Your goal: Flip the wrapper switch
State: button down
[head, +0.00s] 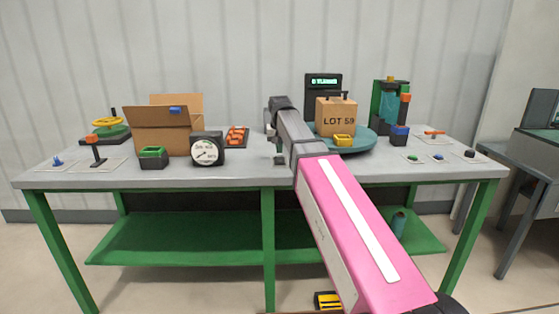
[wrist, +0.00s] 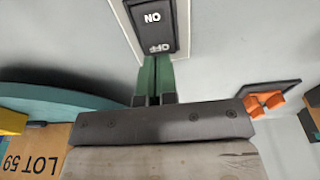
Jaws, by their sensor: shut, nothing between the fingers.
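A black rocker switch (wrist: 153,28) in a pale frame shows at the top of the wrist view. It is marked ON and OFF, with both words upside down in the picture. My gripper (wrist: 155,62) is shut and empty, and its green fingertips point at the OFF end of the rocker. I cannot tell whether they touch it or which end is pressed in. In the head view my gripper (head: 278,153) is over the middle of the table, partly hidden by my arm, and the switch cannot be made out clearly there.
A blue-green turntable (head: 367,144) with a LOT 59 box (head: 336,118) stands right of my arm. A dial gauge (head: 207,149), an open carton (head: 162,132) and a tray of orange pieces (head: 237,136) are left. A dark display (head: 323,88) stands behind.

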aim_at(279, 157)
jog(key=shift+r, duration=2.55)
